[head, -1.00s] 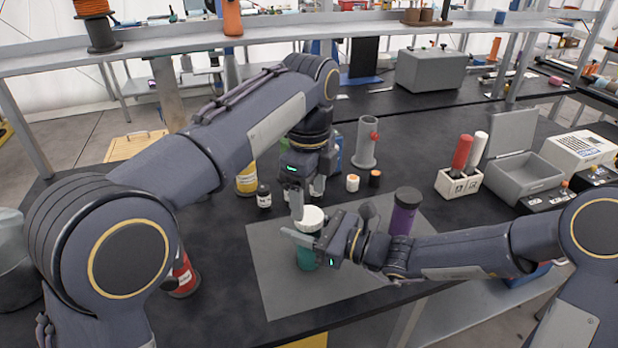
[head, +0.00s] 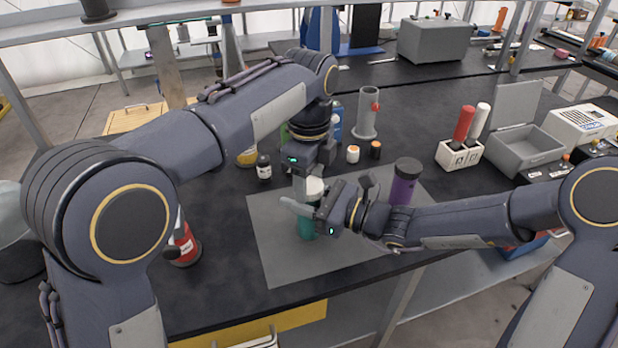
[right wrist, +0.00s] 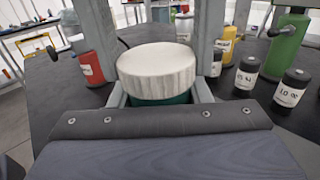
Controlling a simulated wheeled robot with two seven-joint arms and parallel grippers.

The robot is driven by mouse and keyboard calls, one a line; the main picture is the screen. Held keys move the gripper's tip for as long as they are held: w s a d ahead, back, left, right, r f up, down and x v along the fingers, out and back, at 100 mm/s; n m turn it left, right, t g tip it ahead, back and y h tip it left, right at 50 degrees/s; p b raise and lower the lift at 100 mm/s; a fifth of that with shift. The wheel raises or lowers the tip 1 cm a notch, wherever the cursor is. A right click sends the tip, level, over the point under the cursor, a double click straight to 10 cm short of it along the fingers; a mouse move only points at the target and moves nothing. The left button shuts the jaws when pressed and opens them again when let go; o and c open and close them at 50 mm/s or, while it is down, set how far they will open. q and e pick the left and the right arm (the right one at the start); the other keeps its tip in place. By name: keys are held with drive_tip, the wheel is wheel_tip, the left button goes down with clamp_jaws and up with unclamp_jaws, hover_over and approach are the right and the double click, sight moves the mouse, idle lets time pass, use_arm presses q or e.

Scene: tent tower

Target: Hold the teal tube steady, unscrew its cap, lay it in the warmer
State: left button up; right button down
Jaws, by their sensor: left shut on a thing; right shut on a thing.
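The teal tube (head: 307,227) stands upright on the grey mat (head: 267,246), with its white cap (head: 314,187) on top. My right gripper (head: 303,208) is shut on the tube's body just below the cap. My left gripper (head: 306,190) points down from above and is shut on the cap. The right wrist view shows the ribbed cap (right wrist: 157,66) close up, flanked by grey fingers, with a strip of teal tube (right wrist: 160,99) under it. A grey box with a raised lid (head: 527,146), which looks like the warmer, stands open at the right.
A purple tube (head: 404,183) stands just behind my right forearm. Small bottles (head: 264,167) stand behind the mat. A red bottle (head: 184,245) stands at the left. The mat's front is clear.

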use_arm(q)
drive_tip(key=n, duration=1)
drive_tip(key=o, duration=1.1)
drive_tip(key=shift+s+d, duration=0.1)
